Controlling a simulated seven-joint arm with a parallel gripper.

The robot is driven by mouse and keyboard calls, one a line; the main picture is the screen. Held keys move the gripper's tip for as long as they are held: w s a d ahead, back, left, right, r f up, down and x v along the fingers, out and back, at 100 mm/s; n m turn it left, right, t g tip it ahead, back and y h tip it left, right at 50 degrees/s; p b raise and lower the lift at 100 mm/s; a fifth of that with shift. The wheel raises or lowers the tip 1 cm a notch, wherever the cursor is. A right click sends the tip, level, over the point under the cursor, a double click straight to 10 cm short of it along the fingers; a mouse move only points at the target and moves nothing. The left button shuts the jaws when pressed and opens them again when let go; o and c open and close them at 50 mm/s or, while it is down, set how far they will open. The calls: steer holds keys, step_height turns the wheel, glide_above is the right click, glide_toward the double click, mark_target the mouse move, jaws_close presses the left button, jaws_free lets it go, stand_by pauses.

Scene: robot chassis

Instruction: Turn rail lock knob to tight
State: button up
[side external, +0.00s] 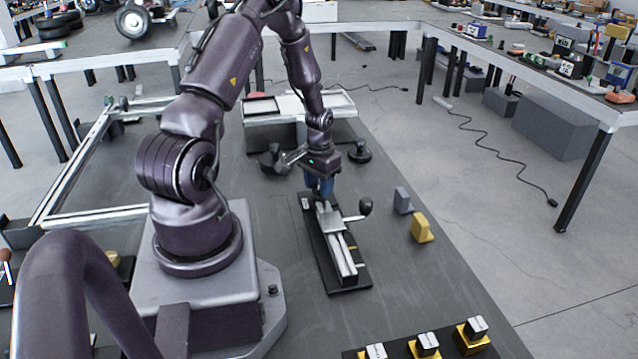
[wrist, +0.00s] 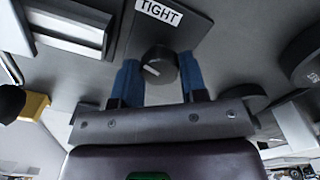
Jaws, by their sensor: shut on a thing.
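The rail lock knob (wrist: 162,66) is a dark round knob with a short white mark on its face, slanted and left of centre in the wrist view. A white label reading TIGHT (wrist: 160,12) is on the plate above it there. The blue fingers of my gripper (wrist: 160,80) stand on both sides of the knob and are shut on it. In the side view, my gripper (side external: 320,186) points down at the far end of the rail fixture (side external: 338,252), a silver rail on a black base. The knob is hidden there by the fingers.
A lever with a black ball (side external: 365,207) sticks out right of the rail. A grey block (side external: 402,200) and a yellow block (side external: 422,228) stand farther right. Several yellow-and-black pieces (side external: 427,346) sit at the front edge. Dark table surface is clear around the fixture's near end.

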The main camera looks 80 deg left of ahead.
steer(key=m, duration=0.4)
steer(key=shift+s+m, duration=0.1)
steer(key=shift+m, duration=2)
steer(key=o, duration=0.9)
step_height(320, 180, up, 13)
